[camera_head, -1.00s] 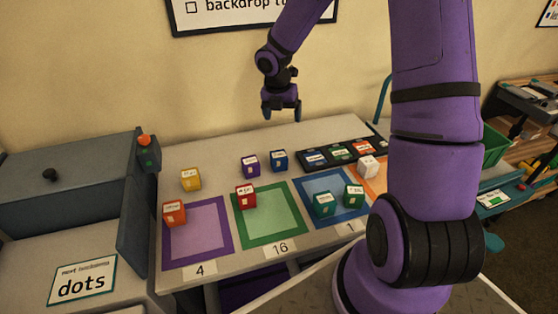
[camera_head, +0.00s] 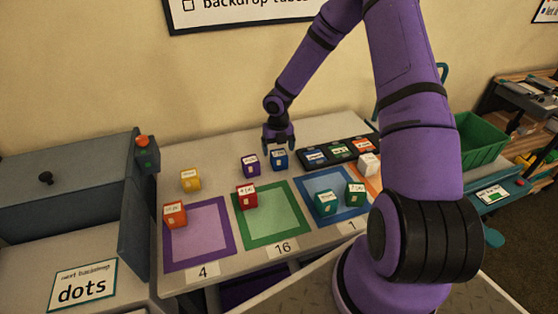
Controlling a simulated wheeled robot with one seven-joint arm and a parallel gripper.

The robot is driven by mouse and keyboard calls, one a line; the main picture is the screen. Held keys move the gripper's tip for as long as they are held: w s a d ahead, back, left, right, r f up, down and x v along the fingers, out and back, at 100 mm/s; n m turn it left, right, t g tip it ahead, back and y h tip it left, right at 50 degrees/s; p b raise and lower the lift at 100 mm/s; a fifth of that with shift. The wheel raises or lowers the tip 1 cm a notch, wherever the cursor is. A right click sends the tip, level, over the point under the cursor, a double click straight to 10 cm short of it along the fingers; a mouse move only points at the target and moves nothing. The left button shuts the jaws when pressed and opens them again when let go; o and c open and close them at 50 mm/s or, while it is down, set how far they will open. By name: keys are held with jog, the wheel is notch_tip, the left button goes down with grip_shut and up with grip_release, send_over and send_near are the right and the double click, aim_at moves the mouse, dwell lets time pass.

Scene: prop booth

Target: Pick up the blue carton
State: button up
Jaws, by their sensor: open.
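The blue carton (camera_head: 280,160) is a small box with a white label on top. It stands on the table towards the back, just right of a purple carton (camera_head: 250,165). My gripper (camera_head: 279,147) points down directly above the blue carton, with its open fingertips at about the height of the carton's top. The fingers partly cover the carton's upper part. I cannot tell whether they touch it.
A black tray (camera_head: 327,165) with coloured labels lies close on the right. Yellow (camera_head: 190,180), red (camera_head: 246,196), orange (camera_head: 175,215), white (camera_head: 369,163) and two green cartons (camera_head: 325,202) stand around. A grey box (camera_head: 68,185) is at left.

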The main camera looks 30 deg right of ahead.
aim_at(279, 153)
jog(key=shift+s+d+f, duration=0.1)
jog(key=shift+f, duration=2.75)
jog(key=c, duration=1.1)
jog(key=shift+o, duration=0.2)
jog(key=shift+r, duration=0.1)
jog(key=shift+r, duration=0.45)
jog(key=r, duration=0.1)
jog(key=s+r, duration=0.1)
jog(key=shift+r, duration=0.35)
jog(key=s, duration=0.4)
jog(key=s+a, duration=0.1)
jog(key=s, duration=0.3)
jog(key=s+r, duration=0.1)
jog(key=s, duration=0.3)
jog(key=shift+s+a, duration=0.15)
jog(key=shift+a, duration=0.15)
jog(key=shift+s+r, duration=0.2)
jog(key=shift+s, duration=1.05)
